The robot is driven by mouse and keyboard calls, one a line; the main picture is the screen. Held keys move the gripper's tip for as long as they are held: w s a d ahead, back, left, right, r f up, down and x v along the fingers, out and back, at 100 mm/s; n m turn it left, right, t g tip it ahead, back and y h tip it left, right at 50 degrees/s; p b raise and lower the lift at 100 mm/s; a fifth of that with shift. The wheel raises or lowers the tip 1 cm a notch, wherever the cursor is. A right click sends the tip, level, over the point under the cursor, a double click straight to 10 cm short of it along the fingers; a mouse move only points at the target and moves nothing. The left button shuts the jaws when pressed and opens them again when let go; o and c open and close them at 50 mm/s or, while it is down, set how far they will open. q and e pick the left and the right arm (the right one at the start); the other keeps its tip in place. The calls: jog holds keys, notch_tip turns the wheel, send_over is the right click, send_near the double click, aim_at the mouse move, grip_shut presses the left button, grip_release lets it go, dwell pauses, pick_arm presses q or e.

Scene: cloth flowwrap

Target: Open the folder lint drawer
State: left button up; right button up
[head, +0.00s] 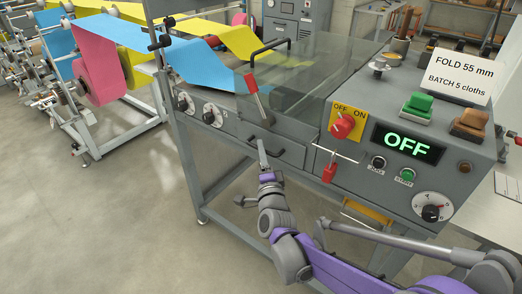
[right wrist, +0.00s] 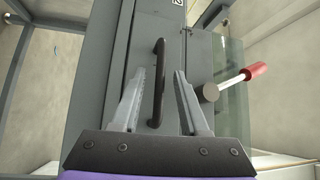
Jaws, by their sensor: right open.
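The folder's lint drawer has a grey front (head: 287,152) with a dark bar handle on the machine's front, below the clear cover. It looks flush with the machine body. In the right wrist view the black handle (right wrist: 158,80) stands between the two fingers of my right gripper (right wrist: 158,88), which are open on either side of it, not visibly touching it. In the head view my right gripper (head: 262,152) is at the drawer front, and its arm comes in from the lower right. My left gripper is out of view.
A red-handled lever (head: 253,86) sticks out above the drawer; its red grip (right wrist: 257,70) is close right of the fingers in the wrist view. The floor in front is clear.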

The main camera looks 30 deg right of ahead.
jog(key=shift+x, duration=0.8)
grip_shut()
dwell(0.9)
